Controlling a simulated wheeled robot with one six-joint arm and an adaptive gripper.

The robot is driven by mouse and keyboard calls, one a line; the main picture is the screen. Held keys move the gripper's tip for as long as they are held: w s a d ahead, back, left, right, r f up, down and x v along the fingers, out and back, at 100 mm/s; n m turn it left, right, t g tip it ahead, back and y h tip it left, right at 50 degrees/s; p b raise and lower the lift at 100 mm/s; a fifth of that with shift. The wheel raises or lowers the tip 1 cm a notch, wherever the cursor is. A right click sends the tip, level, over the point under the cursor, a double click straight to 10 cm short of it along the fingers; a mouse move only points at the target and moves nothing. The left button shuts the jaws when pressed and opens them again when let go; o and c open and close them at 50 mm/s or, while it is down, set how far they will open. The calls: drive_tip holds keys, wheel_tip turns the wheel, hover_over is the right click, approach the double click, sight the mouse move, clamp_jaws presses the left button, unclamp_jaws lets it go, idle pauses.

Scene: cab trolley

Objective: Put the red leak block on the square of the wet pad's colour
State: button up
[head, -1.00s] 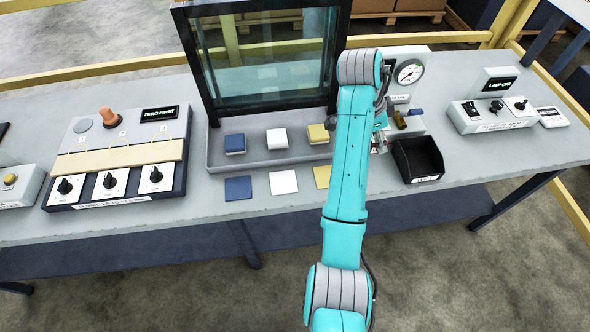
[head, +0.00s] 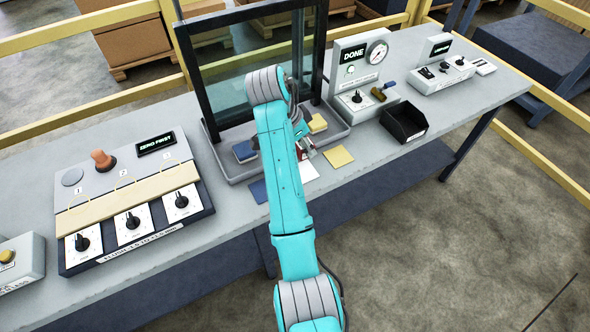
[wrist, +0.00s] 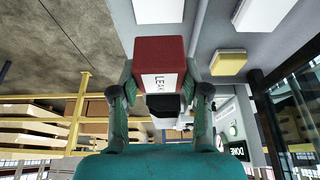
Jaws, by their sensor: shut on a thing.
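My gripper (head: 306,149) is shut on the red leak block (wrist: 158,58), whose label reads "LEAK" in the wrist view. It holds the block near the white square (head: 309,171) in front of the tray. The white square also shows beyond the block in the wrist view (wrist: 158,10). The blue square (head: 259,190) is to its left and the yellow square (head: 338,156) to its right. In the tray are a blue pad (head: 244,151), a yellow pad (head: 318,123) and a white pad (wrist: 263,14), hidden behind my arm in the head view. I cannot tell which pad is wet.
A glass-fronted frame (head: 199,82) stands behind the tray (head: 338,137). A panel with several knobs (head: 130,200) reads "ZERO FIRST" at left.

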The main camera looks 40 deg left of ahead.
wheel_tip(320, 180, down, 8)
drive_tip(key=shift+f, duration=0.25)
drive_tip(key=shift+f, duration=0.1)
drive_tip(key=o, duration=1.2)
drive_tip(key=shift+c, duration=0.2)
